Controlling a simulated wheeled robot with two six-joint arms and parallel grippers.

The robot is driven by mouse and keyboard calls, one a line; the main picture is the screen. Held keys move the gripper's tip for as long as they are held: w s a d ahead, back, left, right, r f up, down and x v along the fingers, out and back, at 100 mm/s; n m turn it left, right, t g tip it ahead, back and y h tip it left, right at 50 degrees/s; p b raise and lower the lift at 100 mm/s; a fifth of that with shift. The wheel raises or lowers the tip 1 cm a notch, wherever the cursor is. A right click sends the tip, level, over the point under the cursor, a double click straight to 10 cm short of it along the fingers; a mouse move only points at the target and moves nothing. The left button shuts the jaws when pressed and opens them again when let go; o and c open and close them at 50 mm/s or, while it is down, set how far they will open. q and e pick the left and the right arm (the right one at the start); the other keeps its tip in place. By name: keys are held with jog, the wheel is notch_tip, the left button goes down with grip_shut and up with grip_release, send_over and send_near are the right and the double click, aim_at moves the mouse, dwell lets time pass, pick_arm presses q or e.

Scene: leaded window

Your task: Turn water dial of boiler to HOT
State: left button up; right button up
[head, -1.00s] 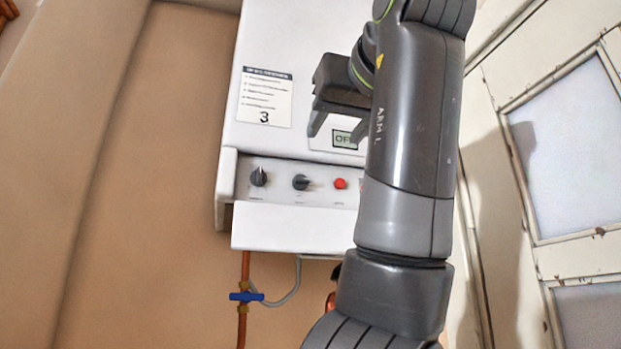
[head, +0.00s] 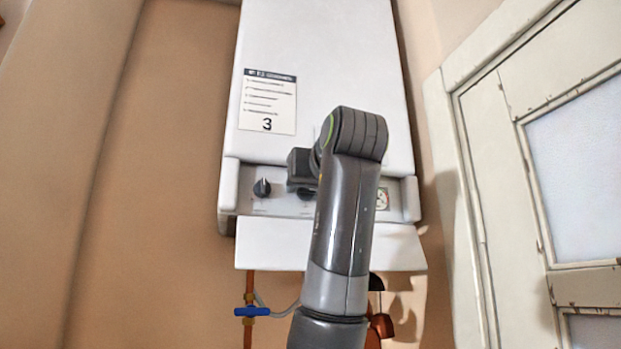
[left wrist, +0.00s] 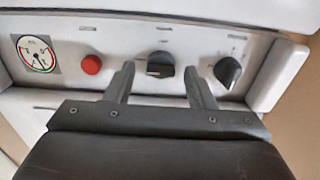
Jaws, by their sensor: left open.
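The white boiler (head: 325,60) hangs on the wall with a grey control panel low on its front. The panel has two dark dials, and their labels are too small to read. The left dial (head: 262,188) is clear in the head view and is the right one in the left wrist view (left wrist: 228,72). The middle dial (left wrist: 160,64) is mostly hidden in the head view. My left gripper (left wrist: 163,82) is open, its fingers on either side of the middle dial. Contact cannot be told. My left arm covers part of the panel in the head view.
A red button (left wrist: 91,65) and a round gauge (head: 382,198) sit beside the dials. A white ledge (head: 270,245) juts out below the panel. A blue valve (head: 252,311) is on the copper pipe underneath. A glazed door frame (head: 490,190) stands at right.

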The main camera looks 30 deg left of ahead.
pick_arm(q)
jog(key=shift+c, duration=0.3)
pick_arm(e)
jog(key=shift+s, duration=0.25)
pick_arm(q)
jog(key=c, duration=0.9)
jog(key=shift+m, duration=0.3)
pick_arm(e)
jog(key=shift+f, duration=0.15)
pick_arm(q)
jog(key=m+b, duration=0.2)
jog(key=m, duration=0.1)
jog(key=shift+m, duration=0.3)
jog(key=m+b, duration=0.1)
jog(key=m, duration=0.3)
jog(key=shift+w+d+f+m, duration=0.1)
jog(key=shift+m, duration=0.2)
jog(key=m+b, duration=0.2)
jog(key=m, duration=0.2)
jog(key=shift+m, duration=0.3)
jog(key=shift+f+m+b, duration=0.1)
jog(key=shift+m+b, duration=0.45)
jog(key=shift+m, duration=1.65)
pick_arm(e)
jog(key=shift+f, duration=2.85)
